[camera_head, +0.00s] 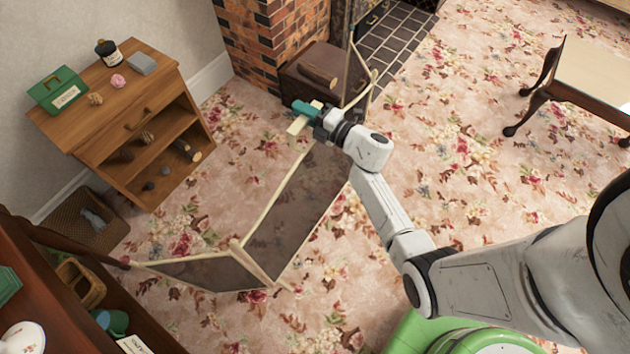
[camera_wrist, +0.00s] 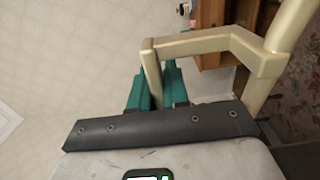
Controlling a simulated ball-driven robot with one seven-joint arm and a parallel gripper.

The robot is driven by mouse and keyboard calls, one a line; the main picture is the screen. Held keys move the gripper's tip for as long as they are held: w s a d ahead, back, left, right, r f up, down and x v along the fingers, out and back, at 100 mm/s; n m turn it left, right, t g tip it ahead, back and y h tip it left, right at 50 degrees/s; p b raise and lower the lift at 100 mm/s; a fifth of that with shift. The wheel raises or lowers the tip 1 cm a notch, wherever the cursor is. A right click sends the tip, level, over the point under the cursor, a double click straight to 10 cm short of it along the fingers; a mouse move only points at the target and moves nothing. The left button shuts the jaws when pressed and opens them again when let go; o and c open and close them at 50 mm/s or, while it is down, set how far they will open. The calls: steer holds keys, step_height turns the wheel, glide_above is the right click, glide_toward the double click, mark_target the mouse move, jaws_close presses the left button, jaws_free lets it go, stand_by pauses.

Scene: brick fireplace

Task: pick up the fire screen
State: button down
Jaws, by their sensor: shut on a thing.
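The fire screen (camera_head: 300,200) is a folding screen with a cream frame and dark see-through mesh panels. It stands unfolded in a zigzag on the floral carpet in the head view, reaching from the fireplace toward the lower left. My gripper (camera_head: 303,110) is at its top, by the middle of its length, and the arm hides part of the frame there. In the wrist view, the teal fingers of my gripper (camera_wrist: 155,88) are shut on a thin cream bar of the fire screen (camera_wrist: 205,45). I cannot tell whether its feet touch the carpet.
A wooden cabinet (camera_head: 125,70) with small items stands at the left wall. A brown box (camera_head: 310,72) sits by the brick fireplace (camera_head: 268,42). A dark shelf (camera_head: 60,295) is close to the screen's lower left end. A table (camera_head: 585,75) stands right; carpet between is clear.

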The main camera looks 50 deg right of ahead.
steer(key=shift+r, duration=0.2)
steer(key=s+r+p, duration=0.2)
steer(key=s+r, duration=1.1)
steer(key=s, duration=0.1)
steer(key=shift+d, duration=0.15)
steer(key=shift+r, duration=0.15)
stand_by(0.4)
